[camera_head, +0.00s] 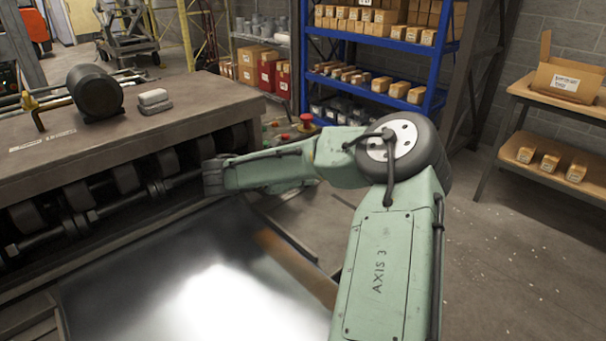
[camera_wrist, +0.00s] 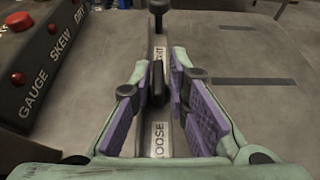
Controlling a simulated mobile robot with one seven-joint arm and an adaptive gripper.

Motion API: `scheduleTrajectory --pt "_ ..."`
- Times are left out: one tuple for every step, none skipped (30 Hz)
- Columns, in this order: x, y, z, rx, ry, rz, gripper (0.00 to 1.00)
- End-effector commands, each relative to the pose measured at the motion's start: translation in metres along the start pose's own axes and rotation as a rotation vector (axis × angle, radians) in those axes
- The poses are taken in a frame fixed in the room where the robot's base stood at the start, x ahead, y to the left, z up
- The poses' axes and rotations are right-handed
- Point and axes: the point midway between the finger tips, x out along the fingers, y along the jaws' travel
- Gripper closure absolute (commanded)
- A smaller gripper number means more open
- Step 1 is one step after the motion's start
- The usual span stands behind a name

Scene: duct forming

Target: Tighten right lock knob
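In the wrist view my gripper (camera_wrist: 160,66) has its two purple-padded fingers apart. A dark upright lever, seemingly the right lock knob (camera_wrist: 157,82), stands between them, with a gap to the pads on each side. It sits over a pale metal strip (camera_wrist: 160,128) lettered "OOSE" at the near end and, partly hidden, "HT" at the far end. Another dark round knob (camera_wrist: 159,7) is at the strip's far end. In the head view my arm reaches left over the machine's end, and I cannot make out the gripper or the lock knob there.
A dark control box (camera_wrist: 40,60) with red buttons, lettered "GAUGE" and "SKEW", stands close left of my gripper. The head view shows the roller machine (camera_head: 130,125), a shiny metal sheet (camera_head: 200,285) below, and blue shelving (camera_head: 375,45) behind. Floor on the right is clear.

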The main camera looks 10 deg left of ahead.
Motion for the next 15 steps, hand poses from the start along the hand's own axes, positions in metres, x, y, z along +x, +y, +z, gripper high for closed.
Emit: scheduleTrajectory --pt "-0.0005 0.0011 -0.0002 0.001 0.001 0.004 0.92" --pt "-0.0006 0.0012 -0.0002 0.001 0.001 0.004 0.94" --pt "-0.0007 0.0013 -0.0003 0.001 0.001 0.005 0.97" --pt "-0.0007 0.0014 -0.0003 0.001 0.001 0.005 0.99" --pt "-0.0008 0.0015 -0.0004 0.001 0.001 0.005 1.00" --pt "-0.0009 0.0016 -0.0005 0.001 0.001 0.005 1.00" --pt "-0.0009 0.0016 -0.0005 0.001 0.002 0.006 1.00" --pt "-0.0010 0.0017 -0.0006 0.001 0.002 0.006 1.00" --pt "-0.0010 0.0018 -0.0007 0.001 0.002 0.006 1.00" --pt "-0.0010 0.0019 -0.0008 0.001 0.002 0.006 1.00" --pt "-0.0011 0.0020 -0.0009 0.001 0.002 0.007 1.00" --pt "-0.0012 0.0020 -0.0009 0.001 0.002 0.007 1.00" --pt "-0.0012 0.0022 -0.0010 0.002 0.003 0.006 1.00" --pt "-0.0012 0.0025 -0.0012 0.003 0.003 0.004 1.00" --pt "-0.0011 0.0032 -0.0013 0.007 0.003 -0.004 1.00"
